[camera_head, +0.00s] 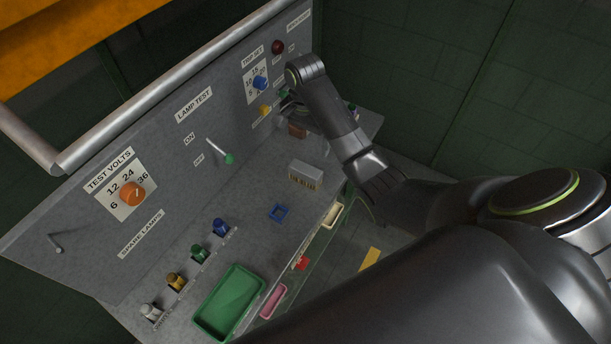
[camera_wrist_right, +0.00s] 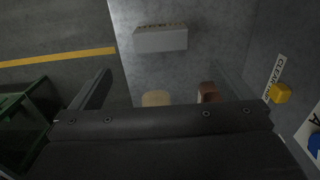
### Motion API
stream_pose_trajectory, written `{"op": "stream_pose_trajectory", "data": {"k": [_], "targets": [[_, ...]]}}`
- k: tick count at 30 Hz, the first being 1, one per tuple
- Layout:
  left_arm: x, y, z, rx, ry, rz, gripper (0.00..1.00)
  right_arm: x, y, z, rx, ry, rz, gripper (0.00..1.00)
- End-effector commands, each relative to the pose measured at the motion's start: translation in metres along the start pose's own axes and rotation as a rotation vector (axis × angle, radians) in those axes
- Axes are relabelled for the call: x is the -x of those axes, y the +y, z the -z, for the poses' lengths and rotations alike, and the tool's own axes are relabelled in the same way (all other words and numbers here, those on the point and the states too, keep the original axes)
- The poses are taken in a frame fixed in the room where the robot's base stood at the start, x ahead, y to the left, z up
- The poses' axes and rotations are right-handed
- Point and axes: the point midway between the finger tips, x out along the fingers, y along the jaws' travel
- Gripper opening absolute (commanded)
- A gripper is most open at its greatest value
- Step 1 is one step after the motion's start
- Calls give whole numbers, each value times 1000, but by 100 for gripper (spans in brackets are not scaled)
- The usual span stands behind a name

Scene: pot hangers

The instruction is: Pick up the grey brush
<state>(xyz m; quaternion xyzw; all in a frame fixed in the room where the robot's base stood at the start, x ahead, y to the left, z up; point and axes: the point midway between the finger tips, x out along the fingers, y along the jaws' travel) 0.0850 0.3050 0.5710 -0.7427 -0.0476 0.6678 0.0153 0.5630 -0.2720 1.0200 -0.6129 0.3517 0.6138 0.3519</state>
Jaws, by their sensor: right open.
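The grey brush (camera_head: 306,174) is a light grey block with tan bristles along one side. My right gripper (camera_head: 300,115) is farther along the bench, near the panel's far end, and apart from the brush. In the right wrist view its two fingers (camera_wrist_right: 162,90) are spread, with nothing held between them. My left gripper is not in view.
A brown block (camera_head: 297,130) is close to my right gripper. A blue square frame (camera_head: 278,213) and a green tray (camera_head: 229,301) are on the bench. The upright panel carries a green-tipped lever (camera_head: 229,158) and knobs. Coloured lamps (camera_head: 220,227) stand along its foot.

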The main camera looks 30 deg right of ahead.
Motion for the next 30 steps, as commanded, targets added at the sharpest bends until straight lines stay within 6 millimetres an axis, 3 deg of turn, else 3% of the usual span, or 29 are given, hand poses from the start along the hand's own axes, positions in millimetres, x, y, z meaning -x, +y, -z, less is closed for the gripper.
{"op": "stream_pose_trajectory", "data": {"k": [1, 14, 21, 30], "targets": [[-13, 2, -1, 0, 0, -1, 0, -13, 0, 0, 0, 0, 0, 100], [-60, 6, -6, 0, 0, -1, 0, -67, 1, 0, 2, 1, 0, 100], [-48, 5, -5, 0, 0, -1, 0, -100, 1, 0, 2, -1, -2, 100], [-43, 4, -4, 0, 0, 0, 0, -121, 0, 2, 2, -1, -3, 100]]}}
